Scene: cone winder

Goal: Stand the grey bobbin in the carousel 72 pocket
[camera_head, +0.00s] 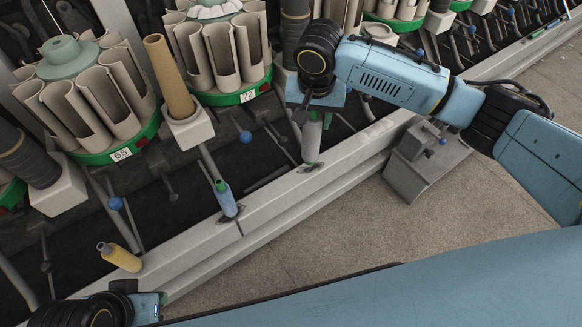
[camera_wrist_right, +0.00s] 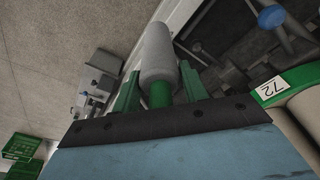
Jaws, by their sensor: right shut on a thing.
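The grey bobbin (camera_head: 311,142) hangs upright below my right gripper (camera_head: 314,112), its green top between the fingers. Its lower end is at a dark plate on the pale rail; I cannot tell if it touches. In the right wrist view the grey bobbin (camera_wrist_right: 156,55) points away from my right gripper (camera_wrist_right: 160,92), whose green fingers are shut on its green end. Carousel 72 (camera_head: 225,50), with beige pockets on a green base and a "72" label (camera_head: 248,95), stands to the left of the gripper. My left gripper (camera_head: 150,307) is at the bottom left; its fingers are not clear.
Carousel 65 (camera_head: 85,95) stands further left, with a tan cone (camera_head: 169,75) between the carousels. A blue bobbin (camera_head: 226,197) and a yellow bobbin (camera_head: 120,257) are along the pale rail (camera_head: 270,205). A grey block (camera_head: 425,160) stands right of the rail. Blue-knobbed levers (camera_head: 245,136) lie between.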

